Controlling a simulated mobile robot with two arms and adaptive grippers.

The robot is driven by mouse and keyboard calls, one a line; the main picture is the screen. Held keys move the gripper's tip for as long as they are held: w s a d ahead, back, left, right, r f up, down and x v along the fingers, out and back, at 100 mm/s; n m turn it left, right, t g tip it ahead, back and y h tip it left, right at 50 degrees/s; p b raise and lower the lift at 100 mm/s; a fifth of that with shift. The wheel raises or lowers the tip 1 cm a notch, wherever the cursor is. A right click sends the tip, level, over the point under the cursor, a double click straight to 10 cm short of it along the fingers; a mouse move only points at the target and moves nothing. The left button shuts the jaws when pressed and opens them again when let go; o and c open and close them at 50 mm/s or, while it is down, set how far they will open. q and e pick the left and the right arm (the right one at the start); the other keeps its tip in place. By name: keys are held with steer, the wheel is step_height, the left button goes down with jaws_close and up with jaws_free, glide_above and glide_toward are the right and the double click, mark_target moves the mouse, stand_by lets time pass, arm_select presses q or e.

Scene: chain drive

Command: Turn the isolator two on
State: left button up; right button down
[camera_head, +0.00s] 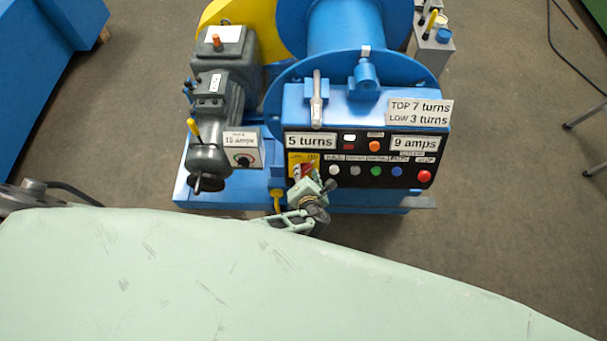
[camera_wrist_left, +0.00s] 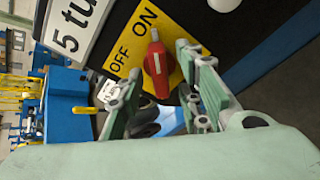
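An isolator switch with a red handle sits on a yellow plate (camera_head: 293,158) at the left of the black control panel. In the left wrist view the red handle (camera_wrist_left: 157,68) shows large, and its white-marked end points up toward the word ON on the yellow plate (camera_wrist_left: 127,42). My left gripper (camera_head: 318,192) is just in front of this switch and partly covers it. In the left wrist view its fingers (camera_wrist_left: 160,85) are apart, with the handle showing between them. I cannot tell whether they touch it. My right gripper is not in view.
The control panel (camera_head: 345,182) carries several coloured buttons right of the switch. A silver lever (camera_head: 316,100) rises above the panel. The floor (camera_head: 510,150) at the right is mostly clear.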

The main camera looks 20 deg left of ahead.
arm_select(q)
steer(key=shift+s+d+r, duration=0.25)
steer(key=shift+s+r, duration=0.05)
steer(key=shift+s, duration=0.25)
steer(key=v, duration=1)
steer(key=shift+s+r, duration=0.2)
steer(key=shift+d, duration=0.1)
